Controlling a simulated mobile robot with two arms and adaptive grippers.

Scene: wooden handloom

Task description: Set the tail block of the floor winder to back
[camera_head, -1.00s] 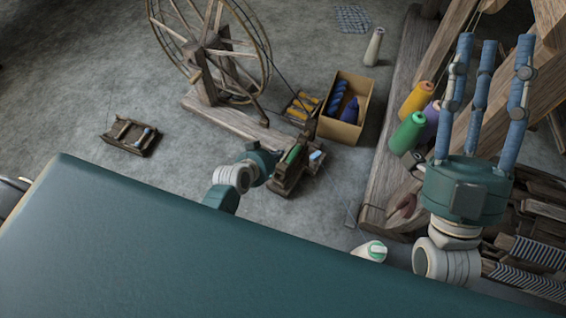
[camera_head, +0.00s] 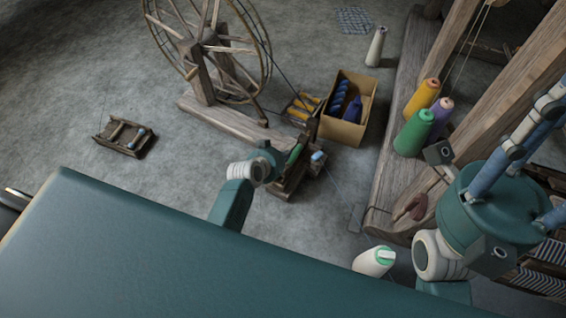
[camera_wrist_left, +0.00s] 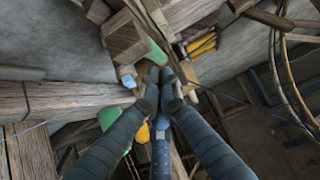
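The floor winder has a large spoked wheel (camera_head: 215,50) and a wooden base (camera_head: 228,120). At its near end a green spindle (camera_head: 294,153) lies among small wooden blocks. A block with a pale blue knob (camera_head: 318,156) is at its right; I cannot tell whether this is the tail block. My left gripper (camera_head: 266,160) is beside the spindle, its fingers hidden from the head. In the left wrist view its three dark fingers converge with tips together (camera_wrist_left: 158,77), just below the green spindle (camera_wrist_left: 156,53); nothing clear shows between them. My right gripper (camera_head: 530,150) has its fingers spread, empty.
An open box (camera_head: 343,131) with blue yarn and a tray of yellow bobbins (camera_head: 303,105) stand close behind the spindle. Thread cones (camera_head: 414,133) stand on the loom beam at right. A white-green cone (camera_head: 373,262) is near me. Floor at left is mostly clear.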

